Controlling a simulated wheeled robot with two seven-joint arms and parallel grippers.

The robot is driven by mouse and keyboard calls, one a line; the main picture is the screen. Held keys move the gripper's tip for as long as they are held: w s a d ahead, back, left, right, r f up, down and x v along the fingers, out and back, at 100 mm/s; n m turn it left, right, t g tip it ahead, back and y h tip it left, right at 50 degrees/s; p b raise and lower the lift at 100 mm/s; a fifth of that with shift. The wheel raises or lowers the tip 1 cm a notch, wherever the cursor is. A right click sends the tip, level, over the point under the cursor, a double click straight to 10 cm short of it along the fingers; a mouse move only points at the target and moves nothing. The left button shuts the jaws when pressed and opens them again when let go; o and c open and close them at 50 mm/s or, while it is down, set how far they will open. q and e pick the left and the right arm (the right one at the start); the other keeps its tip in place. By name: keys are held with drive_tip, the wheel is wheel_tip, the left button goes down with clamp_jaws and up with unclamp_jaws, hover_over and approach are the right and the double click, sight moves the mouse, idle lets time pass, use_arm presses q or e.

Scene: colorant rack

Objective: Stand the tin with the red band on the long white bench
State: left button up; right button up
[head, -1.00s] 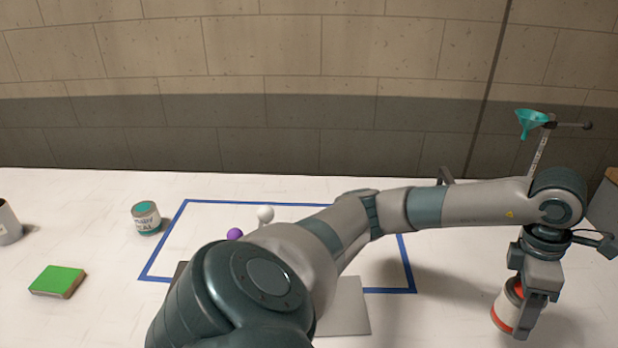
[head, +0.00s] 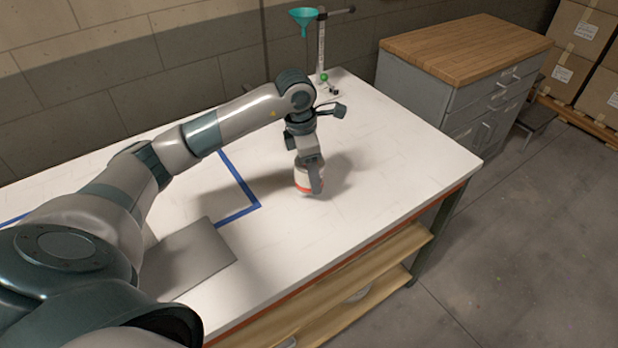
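The tin with the red band (head: 302,178) is at my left gripper (head: 308,181), over the right part of the long white bench (head: 375,165). The tin is pale, with the red band low on its side. My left gripper points down and appears shut on the tin; one finger covers part of its near right side and the other is hidden. The tin looks roughly upright with its base at or just above the bench top; I cannot tell whether it touches. My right gripper is out of view.
A stand with a teal funnel (head: 303,18) rises at the bench's back right. Blue tape (head: 240,180) and a grey plate (head: 190,262) lie left of the tin. Bench top right of the tin is clear. A wood-topped grey cabinet (head: 465,45) and cartons (head: 590,50) stand beyond.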

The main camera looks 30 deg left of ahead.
use_arm(q)
drive_tip(key=shift+w+a+f, duration=0.25)
drive_tip(key=shift+a+f, duration=0.15)
drive_tip(key=shift+a, duration=0.2)
drive_tip(key=shift+f+p, duration=1)
drive_tip(key=shift+f, duration=1)
